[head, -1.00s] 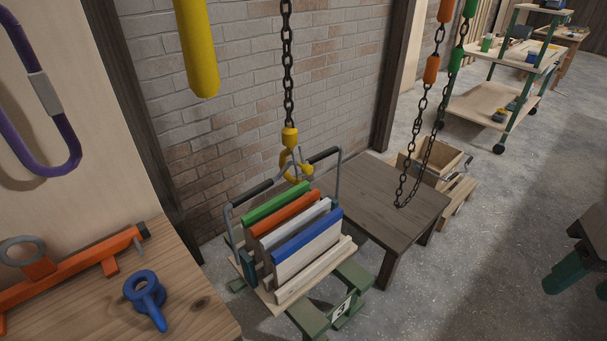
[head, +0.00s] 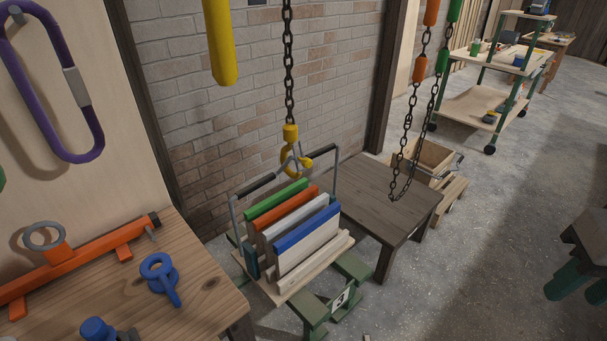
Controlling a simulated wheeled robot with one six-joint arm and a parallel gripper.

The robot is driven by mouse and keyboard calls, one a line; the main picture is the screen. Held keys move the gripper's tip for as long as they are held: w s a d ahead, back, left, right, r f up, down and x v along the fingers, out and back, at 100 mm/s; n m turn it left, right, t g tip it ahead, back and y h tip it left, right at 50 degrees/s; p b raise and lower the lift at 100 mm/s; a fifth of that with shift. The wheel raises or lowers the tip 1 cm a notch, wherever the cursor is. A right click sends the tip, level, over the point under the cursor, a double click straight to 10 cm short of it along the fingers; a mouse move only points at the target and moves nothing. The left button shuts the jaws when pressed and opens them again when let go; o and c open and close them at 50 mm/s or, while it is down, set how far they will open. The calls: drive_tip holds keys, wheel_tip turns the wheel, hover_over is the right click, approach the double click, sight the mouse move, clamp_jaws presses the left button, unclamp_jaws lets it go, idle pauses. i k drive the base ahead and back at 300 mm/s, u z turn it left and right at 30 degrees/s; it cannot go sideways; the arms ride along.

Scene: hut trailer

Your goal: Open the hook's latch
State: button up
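The yellow hook (head: 287,160) hangs from a dark chain (head: 289,75) in the middle of the head view. A thin grey latch (head: 299,150) shows at the hook's mouth; whether it is open or shut is too small to tell. Below the hook, a carrier (head: 328,177) with grey side frames and dark handles holds several boards with coloured top edges. The hook is close to the handles, and I cannot tell whether it touches them. My gripper is not in view.
A wooden bench (head: 205,285) with an orange bar tool (head: 85,262) and a blue eyebolt (head: 160,278) is at lower left. A dark table (head: 385,205) stands right of the carrier. Orange and green chains hang above it. Grey floor (head: 480,240) is open at right.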

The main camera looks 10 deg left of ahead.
sight(306, 162)
drive_tip(key=u, duration=0.65)
drive_tip(key=k, duration=0.1)
drive_tip(key=z, duration=1.1)
drive_tip(key=i, duration=1.05)
drive_tip(key=u, duration=0.6)
